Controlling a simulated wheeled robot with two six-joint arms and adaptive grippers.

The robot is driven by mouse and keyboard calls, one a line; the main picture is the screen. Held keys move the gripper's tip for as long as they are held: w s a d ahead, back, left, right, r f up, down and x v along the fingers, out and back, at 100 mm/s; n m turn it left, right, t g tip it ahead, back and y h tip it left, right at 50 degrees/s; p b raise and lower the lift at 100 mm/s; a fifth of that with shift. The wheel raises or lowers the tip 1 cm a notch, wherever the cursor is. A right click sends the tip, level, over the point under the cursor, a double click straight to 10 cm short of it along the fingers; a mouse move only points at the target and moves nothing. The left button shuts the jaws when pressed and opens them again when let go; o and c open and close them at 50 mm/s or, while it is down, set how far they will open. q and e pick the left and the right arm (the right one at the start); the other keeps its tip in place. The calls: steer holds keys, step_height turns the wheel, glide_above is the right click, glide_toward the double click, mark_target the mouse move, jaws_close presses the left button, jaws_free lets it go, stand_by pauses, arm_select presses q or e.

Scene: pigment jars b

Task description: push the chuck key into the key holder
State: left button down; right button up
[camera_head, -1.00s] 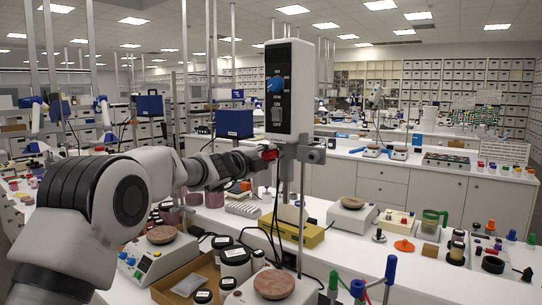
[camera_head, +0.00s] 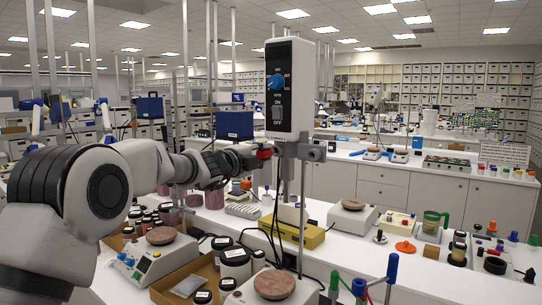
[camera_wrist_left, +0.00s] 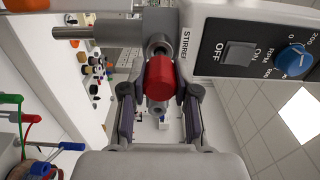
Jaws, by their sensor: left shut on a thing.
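My left gripper (camera_head: 256,154) reaches in from the left to the stand just below the overhead stirrer's box. In the left wrist view its two fingers (camera_wrist_left: 159,92) sit on either side of a red cylinder, which looks like the handle of the chuck key (camera_wrist_left: 160,76); the red also shows in the head view (camera_head: 264,153). The gripper is shut on it. A grey metal part lies right behind the red handle, close to the stirrer (camera_head: 290,86). I cannot make out for certain which part is the key holder, or whether the key touches it. My right gripper is not in view.
The stirrer's upright rod and clamp (camera_head: 315,152) stand right beside the gripper. Below are a yellow box (camera_head: 300,234), hot plates (camera_head: 352,217), dark-lidded jars (camera_head: 235,262) and a cardboard tray (camera_head: 180,285).

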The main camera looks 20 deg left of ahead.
mark_target(260, 155)
arm_select(q)
steer(key=shift+b+v, duration=1.25)
steer(key=shift+v, duration=0.65)
steer(key=shift+s+a, duration=0.1)
steer(key=shift+s, duration=0.15)
